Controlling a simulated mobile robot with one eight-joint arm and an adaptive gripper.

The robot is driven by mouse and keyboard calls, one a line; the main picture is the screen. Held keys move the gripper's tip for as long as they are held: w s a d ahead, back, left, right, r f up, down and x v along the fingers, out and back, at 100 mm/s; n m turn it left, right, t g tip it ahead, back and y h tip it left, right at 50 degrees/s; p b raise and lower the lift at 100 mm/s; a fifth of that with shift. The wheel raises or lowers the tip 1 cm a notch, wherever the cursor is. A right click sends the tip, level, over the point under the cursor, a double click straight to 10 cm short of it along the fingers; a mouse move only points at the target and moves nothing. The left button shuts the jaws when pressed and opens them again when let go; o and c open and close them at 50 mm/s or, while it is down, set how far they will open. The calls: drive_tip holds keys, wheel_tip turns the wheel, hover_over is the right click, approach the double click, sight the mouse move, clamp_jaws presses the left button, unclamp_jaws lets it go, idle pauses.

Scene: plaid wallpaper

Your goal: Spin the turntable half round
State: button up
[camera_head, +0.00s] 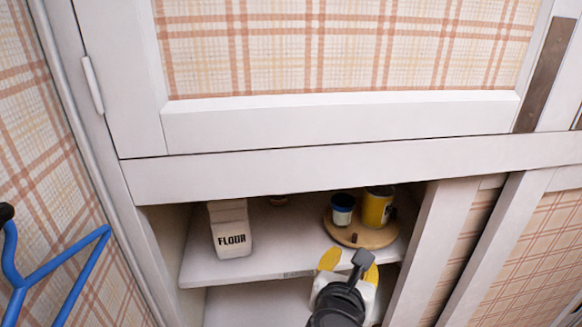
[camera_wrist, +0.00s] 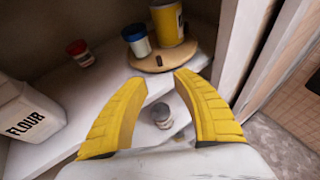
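The turntable (camera_head: 372,238) is a round wooden disc on the right part of the cupboard's upper shelf. A white jar with a blue lid (camera_head: 342,210) and a yellow can (camera_head: 377,208) stand on the disc. The wrist view shows the turntable (camera_wrist: 150,64) just beyond my fingertips. My gripper (camera_head: 347,264) has yellow fingers spread apart, with nothing between them. It is in front of the shelf, apart from the disc and the peg.
A white flour bag (camera_head: 230,232) stands left on the shelf (camera_head: 275,240). A small red jar (camera_wrist: 80,53) stands behind. Another jar (camera_wrist: 162,115) shows lower down between my fingers. The cupboard's right post (camera_head: 432,250) is close to the turntable. A blue frame (camera_head: 60,260) stands at far left.

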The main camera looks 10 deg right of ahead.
wheel_tip(320, 180, down, 7)
drive_tip(key=s+d+m+g+y+b, duration=0.1)
drive_tip(key=s+d+m+g+b, duration=0.15)
drive_tip(key=m, duration=0.85)
drive_tip(key=n+t+h+b, duration=0.3)
drive_tip(key=n+h+b, duration=0.4)
drive_tip(key=h, duration=0.1)
approach(354, 238)
drive_tip(key=b+x, duration=0.2)
drive_tip(key=x, duration=0.8)
drive_tip(key=shift+w+d+f, duration=0.1)
drive_tip(key=shift+w+d, duration=0.15)
